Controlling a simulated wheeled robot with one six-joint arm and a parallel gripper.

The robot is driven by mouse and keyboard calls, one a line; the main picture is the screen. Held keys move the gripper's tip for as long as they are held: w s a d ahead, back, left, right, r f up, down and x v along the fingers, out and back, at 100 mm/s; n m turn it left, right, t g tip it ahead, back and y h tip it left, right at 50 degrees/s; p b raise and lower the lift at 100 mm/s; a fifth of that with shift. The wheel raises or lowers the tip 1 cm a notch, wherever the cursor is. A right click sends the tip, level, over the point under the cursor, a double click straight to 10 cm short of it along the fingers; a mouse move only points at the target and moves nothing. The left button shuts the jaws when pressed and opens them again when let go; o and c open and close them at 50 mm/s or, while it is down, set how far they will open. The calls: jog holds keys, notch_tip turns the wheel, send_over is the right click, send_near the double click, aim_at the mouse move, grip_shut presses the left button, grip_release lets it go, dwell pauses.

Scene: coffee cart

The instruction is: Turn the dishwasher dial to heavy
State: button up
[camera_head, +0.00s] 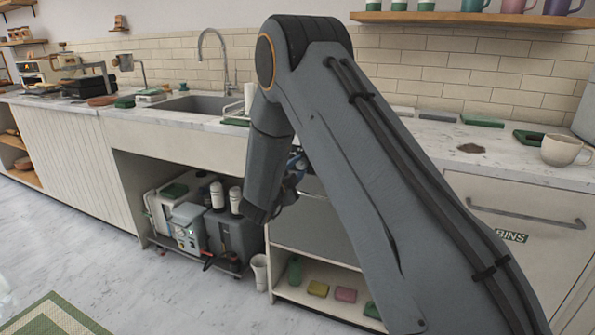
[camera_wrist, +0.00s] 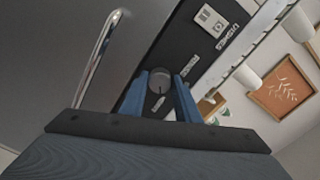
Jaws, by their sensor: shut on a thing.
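The dishwasher dial (camera_wrist: 161,76) is a round grey knob with a dark pointer mark, set in a black control panel (camera_wrist: 190,45) in the wrist view. My gripper (camera_wrist: 160,80) has its blue fingers on either side of the dial, shut on it. Small white labels sit around the dial, too small to read, so I cannot tell its setting. In the head view my gripper (camera_head: 297,166) is at the top of the grey dishwasher front (camera_head: 318,228), mostly behind my arm. The dial is hidden there.
A chrome handle bar (camera_wrist: 97,62) stands beside the panel in the wrist view. In the head view, the counter (camera_head: 190,118) runs above the dishwasher. An open shelf (camera_head: 325,312) with sponges lies below, and a grey machine (camera_head: 187,225) stands left. A cup (camera_head: 566,150) sits at right.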

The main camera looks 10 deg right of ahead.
jog(key=shift+a+m, duration=0.15)
jog(key=shift+m, duration=0.45)
jog(key=o, duration=1)
jog(key=shift+o, duration=0.2)
jog(key=v, duration=0.7)
jog(key=shift+s+a, duration=0.2)
jog(key=shift+s, duration=0.05)
